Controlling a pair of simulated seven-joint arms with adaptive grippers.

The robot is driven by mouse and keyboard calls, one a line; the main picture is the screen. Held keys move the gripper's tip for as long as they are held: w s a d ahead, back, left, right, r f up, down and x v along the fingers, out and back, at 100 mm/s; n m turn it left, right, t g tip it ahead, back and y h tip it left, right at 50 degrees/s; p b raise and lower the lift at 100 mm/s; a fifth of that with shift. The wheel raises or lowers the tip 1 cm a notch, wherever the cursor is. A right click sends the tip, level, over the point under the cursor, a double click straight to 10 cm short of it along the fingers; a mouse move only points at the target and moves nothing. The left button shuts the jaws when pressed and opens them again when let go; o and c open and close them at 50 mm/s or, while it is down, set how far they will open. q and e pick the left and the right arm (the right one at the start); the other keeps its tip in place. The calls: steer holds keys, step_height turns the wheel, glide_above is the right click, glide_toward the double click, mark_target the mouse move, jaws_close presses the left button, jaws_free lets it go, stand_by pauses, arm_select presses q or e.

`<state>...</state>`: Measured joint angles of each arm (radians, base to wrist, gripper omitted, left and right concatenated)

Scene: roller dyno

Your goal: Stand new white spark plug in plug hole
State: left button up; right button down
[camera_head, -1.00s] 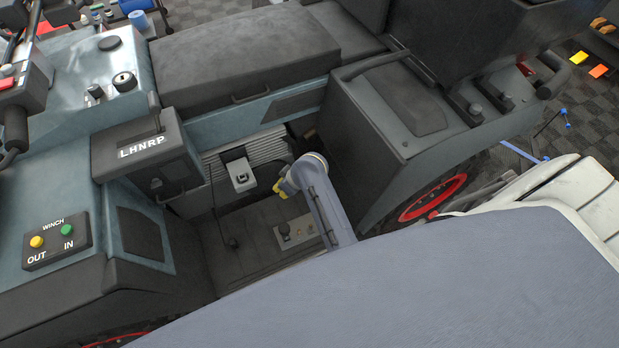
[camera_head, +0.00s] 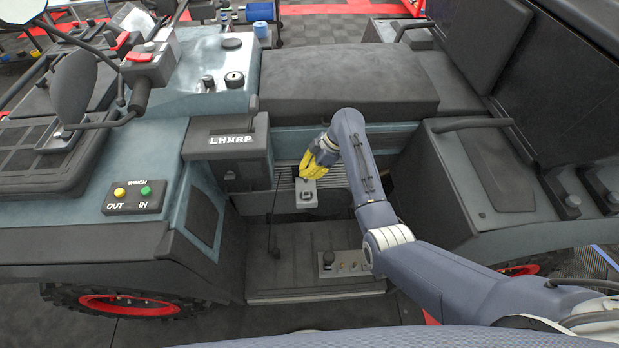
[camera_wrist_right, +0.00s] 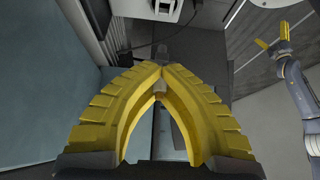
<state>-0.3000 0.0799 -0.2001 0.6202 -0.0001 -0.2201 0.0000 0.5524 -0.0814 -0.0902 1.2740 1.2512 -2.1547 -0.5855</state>
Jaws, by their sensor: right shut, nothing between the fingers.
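My right gripper (camera_head: 312,174) has yellow fingers and is just above and behind a small light grey block (camera_head: 307,200) in the vehicle's side recess. The block has a dark opening on top that looks like the plug hole. In the right wrist view my right gripper (camera_wrist_right: 161,72) is shut, its tips meeting, with nothing held. A white spark plug cannot be made out in either view. My left gripper (camera_wrist_right: 272,38) shows only in the right wrist view at the upper right, with its yellow fingers apart.
A ribbed panel (camera_head: 339,174) lies behind the block. A thin dark lever (camera_head: 273,228) stands left of it. The gear selector housing (camera_head: 228,150) overhangs the recess at left, and the padded seat (camera_head: 345,75) is above.

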steer(key=shift+f, duration=3.35)
steer(key=shift+f, duration=0.9)
stand_by(0.7)
steer(key=c, duration=1.5)
jaws_free()
steer(key=shift+r, duration=0.1)
steer(key=v, duration=1.1)
steer(key=shift+w+d+r, duration=0.1)
steer(key=shift+d+r, duration=0.05)
steer(key=shift+r, duration=0.25)
